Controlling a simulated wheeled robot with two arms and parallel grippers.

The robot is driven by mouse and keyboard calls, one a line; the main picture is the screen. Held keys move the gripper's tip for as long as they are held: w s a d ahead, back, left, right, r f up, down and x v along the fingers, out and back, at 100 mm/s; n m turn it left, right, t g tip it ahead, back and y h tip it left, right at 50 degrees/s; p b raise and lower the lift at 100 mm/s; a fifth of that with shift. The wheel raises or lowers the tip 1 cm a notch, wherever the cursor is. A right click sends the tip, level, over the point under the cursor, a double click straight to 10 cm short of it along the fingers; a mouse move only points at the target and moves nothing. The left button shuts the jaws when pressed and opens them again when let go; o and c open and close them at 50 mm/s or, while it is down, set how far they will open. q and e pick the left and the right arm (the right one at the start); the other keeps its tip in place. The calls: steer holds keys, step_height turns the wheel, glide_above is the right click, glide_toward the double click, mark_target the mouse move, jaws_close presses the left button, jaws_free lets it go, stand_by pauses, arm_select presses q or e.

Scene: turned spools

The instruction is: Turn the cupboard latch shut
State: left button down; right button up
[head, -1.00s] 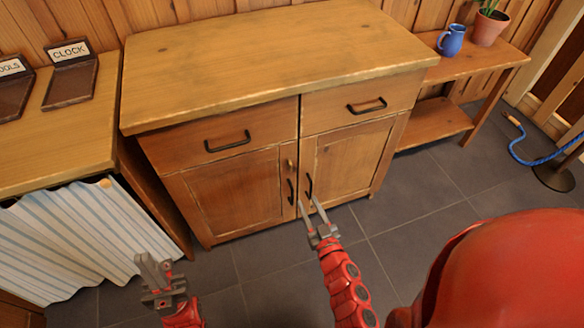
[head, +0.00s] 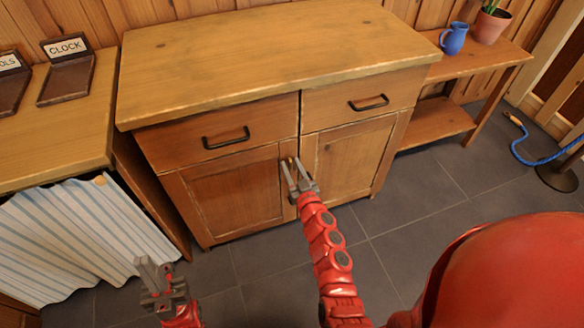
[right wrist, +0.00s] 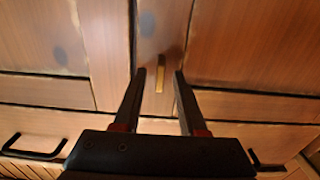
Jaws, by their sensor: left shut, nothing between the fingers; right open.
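The cupboard (head: 262,60) has a left door (head: 230,196) and a right door (head: 355,160), both closed against the frame. The latch, a small brass-coloured bar (right wrist: 160,73), stands upright near the seam between the doors in the right wrist view. My right gripper (head: 290,161) is open at the upper part of the door seam, with a finger on each side of the latch. Whether the fingers touch it I cannot tell. My left gripper (head: 152,268) is shut and empty, low at the left, away from the cupboard.
Two drawers with black handles (head: 226,139) sit above the doors. A striped curtain (head: 80,240) hangs under the left counter (head: 50,130). A low shelf table (head: 480,66) with a blue jug (head: 454,40) stands at right. The floor (head: 430,230) in front is clear.

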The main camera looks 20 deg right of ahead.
jaws_close()
steer(key=shift+n, duration=0.4)
steer(key=n, duration=0.1)
steer(key=n+b, duration=0.1)
steer(key=shift+a+f+n, duration=0.15)
steer(key=shift+a+n, duration=0.05)
steer(key=shift+n, duration=0.2)
steer(key=n+b, duration=0.2)
steer(key=n, duration=0.3)
steer(key=shift+f+n+b, duration=0.1)
steer(key=shift+n+b, duration=0.2)
steer(key=shift+b, duration=0.1)
steer(key=n+b, duration=0.2)
steer(key=n, duration=0.3)
steer(key=shift+a, duration=0.1)
steer(key=shift+n+b, duration=0.85)
steer(key=shift+n, duration=0.95)
